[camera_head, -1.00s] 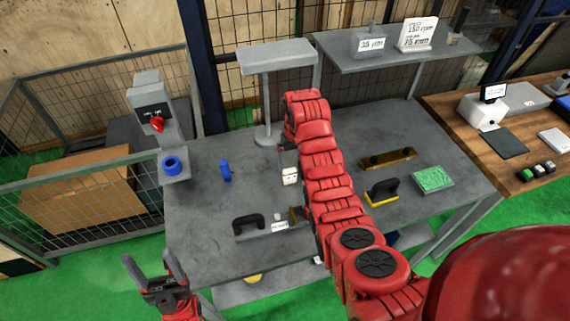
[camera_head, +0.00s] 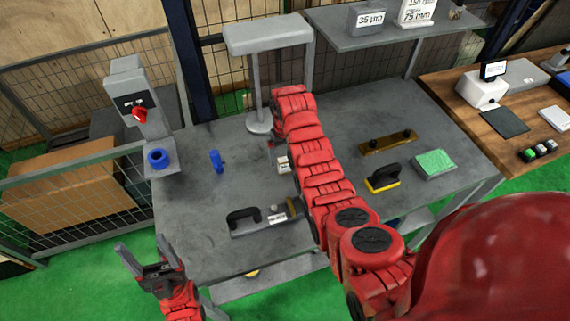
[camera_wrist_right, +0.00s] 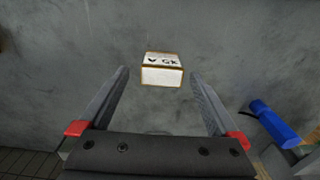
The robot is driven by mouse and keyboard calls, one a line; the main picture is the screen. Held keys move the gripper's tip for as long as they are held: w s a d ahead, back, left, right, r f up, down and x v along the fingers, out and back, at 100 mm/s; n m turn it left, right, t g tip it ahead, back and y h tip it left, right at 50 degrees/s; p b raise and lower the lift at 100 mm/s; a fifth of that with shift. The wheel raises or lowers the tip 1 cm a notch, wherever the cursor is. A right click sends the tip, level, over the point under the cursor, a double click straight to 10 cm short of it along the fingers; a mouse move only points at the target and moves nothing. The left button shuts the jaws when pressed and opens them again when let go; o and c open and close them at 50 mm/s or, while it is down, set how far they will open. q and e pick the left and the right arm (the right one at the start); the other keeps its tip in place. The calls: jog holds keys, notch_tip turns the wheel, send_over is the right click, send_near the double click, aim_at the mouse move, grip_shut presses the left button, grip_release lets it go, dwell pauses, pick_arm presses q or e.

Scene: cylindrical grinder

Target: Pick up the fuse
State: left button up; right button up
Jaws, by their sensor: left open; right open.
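A small white block (camera_head: 283,163) with brown edges and dark lettering, apparently the fuse, lies on the grey table beside my right arm. In the right wrist view the block (camera_wrist_right: 162,70) lies ahead, between the lines of the two fingers, touching neither. My right gripper (camera_wrist_right: 159,76) is open and empty, pointing down at the table. In the head view that gripper is mostly hidden behind its own red arm. My left gripper (camera_head: 141,245) is open and empty in front of the table's front left edge.
A blue upright part (camera_head: 215,161) stands left of the block; a blue part (camera_wrist_right: 272,122) shows at right in the wrist view. A grey pedestal stand (camera_head: 259,127) rises behind. A black-handled gauge (camera_head: 244,215) lies in front. A yellow-based handle (camera_head: 383,178) and green pad (camera_head: 434,163) are at right.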

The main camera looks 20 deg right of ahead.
aim_at(285, 158)
jog(key=shift+s+a+f+p, duration=0.15)
jog(key=shift+f+p, duration=0.3)
jog(key=shift+f, duration=1.15)
jog(key=c, duration=1.5)
jog(key=shift+r, duration=0.1)
jog(key=shift+c, duration=0.2)
